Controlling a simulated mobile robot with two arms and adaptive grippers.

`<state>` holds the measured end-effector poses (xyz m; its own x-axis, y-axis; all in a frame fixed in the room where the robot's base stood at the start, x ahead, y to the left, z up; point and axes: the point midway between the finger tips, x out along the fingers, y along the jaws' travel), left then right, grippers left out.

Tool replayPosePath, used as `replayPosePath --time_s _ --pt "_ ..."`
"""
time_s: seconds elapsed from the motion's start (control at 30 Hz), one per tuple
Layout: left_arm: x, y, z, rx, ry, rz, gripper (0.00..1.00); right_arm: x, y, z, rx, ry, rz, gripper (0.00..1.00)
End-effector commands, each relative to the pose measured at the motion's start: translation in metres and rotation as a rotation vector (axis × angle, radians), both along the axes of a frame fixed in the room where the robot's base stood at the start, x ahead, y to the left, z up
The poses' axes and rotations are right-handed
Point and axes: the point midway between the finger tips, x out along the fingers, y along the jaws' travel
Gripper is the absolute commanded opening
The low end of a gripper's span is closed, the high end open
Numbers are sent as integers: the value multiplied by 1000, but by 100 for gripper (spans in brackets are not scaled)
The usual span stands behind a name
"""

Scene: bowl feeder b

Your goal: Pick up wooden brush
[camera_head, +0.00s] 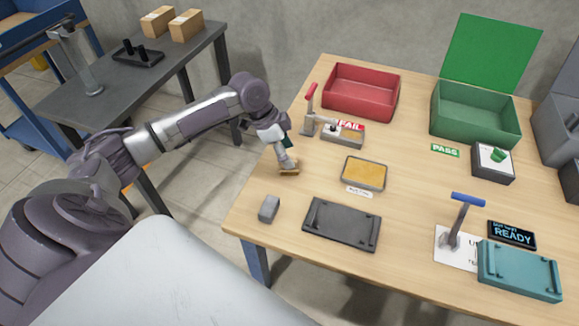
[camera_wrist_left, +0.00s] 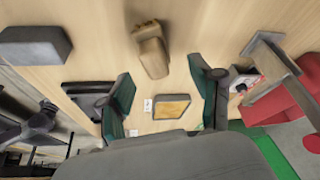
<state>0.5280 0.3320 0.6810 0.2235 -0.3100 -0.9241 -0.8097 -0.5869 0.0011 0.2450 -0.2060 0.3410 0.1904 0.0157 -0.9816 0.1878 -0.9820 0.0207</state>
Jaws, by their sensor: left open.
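The wooden brush (camera_head: 290,171) lies on the wooden table near its left edge, just under my left gripper (camera_head: 280,148). In the left wrist view the brush (camera_wrist_left: 150,50) is a small brown wooden piece lying on the tabletop, beyond the fingertips. My left gripper (camera_wrist_left: 161,73) is open there, with two dark green-padded fingers set wide apart and nothing between them. In the head view my gripper partly covers the brush, and I cannot tell the exact gap. My right gripper is not in view.
A grey block (camera_head: 268,208) and a dark tray (camera_head: 341,225) lie nearer. A yellow-filled tray (camera_head: 364,173) is to the right. A red-handled press (camera_head: 309,112) and red bin (camera_head: 361,93) stand behind. A green bin (camera_head: 475,112) is farther right. Bare tabletop surrounds the brush.

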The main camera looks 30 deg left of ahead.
Motion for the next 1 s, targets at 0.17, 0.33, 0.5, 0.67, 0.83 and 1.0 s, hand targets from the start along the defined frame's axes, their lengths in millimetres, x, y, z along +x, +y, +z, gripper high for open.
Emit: replayPosePath --time_s 0.17,0.33,0.5,0.67,0.83,1.0 --pt "1 -5 -20 -1 2 0 65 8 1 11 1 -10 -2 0" --pt "5 -12 -43 -1 0 1 65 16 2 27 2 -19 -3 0" --pt "6 -15 -51 1 -1 0 65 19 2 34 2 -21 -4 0" --pt "6 -15 -51 1 0 0 65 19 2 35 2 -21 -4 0" --pt "6 -15 -50 1 0 0 40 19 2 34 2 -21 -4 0" --pt "6 -15 -50 1 0 0 11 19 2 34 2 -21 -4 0"
